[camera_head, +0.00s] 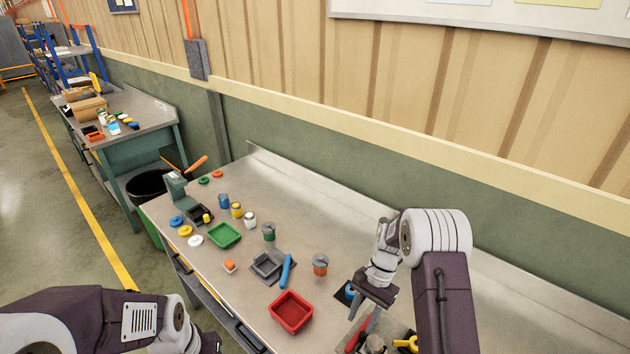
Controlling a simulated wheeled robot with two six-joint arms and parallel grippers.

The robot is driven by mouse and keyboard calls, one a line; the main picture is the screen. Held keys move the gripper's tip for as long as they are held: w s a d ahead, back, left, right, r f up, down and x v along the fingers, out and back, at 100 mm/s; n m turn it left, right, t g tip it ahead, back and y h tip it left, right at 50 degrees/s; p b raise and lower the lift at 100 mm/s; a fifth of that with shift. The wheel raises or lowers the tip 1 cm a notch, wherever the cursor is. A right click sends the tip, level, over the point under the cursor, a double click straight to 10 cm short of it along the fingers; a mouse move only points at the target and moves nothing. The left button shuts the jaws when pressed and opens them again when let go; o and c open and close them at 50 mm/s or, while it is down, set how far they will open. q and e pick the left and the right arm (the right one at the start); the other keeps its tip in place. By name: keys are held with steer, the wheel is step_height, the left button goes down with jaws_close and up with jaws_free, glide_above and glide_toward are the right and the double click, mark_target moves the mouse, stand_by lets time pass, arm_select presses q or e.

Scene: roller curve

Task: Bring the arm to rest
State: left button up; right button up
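My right arm comes in from the lower right and hangs over the right part of the grey workbench (328,200). Its gripper (362,318) points down, and its two dark fingers stand apart with nothing seen between them. My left arm lies low across the bottom left corner, in front of the bench. Only the edge of its dark wrist end (210,343) shows, and its fingers are cut off by the frame.
A red tray (291,312), a grey fixture (268,266) with a blue rod (286,271), an orange-banded jar (320,264) and a green tray (224,235) stand on the bench. Several jars and lids lie farther left. A wall runs behind. The bench's back right is clear.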

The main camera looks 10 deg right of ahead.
steer(key=a+r+n+t+h+b, duration=0.1)
steer(key=a+r+n+b, duration=0.15)
steer(key=b, duration=0.35)
steer(key=s+f+n+t+h+b, duration=0.1)
steer(key=s+n+t+h+b, duration=0.1)
steer(key=s+n, duration=0.5)
steer(key=s+t, duration=0.1)
steer(key=s, duration=0.3)
steer(key=shift+s+d+f, duration=0.35)
steer(key=shift+f, duration=0.05)
steer(key=shift+s, duration=0.2)
steer(key=shift+w, duration=0.15)
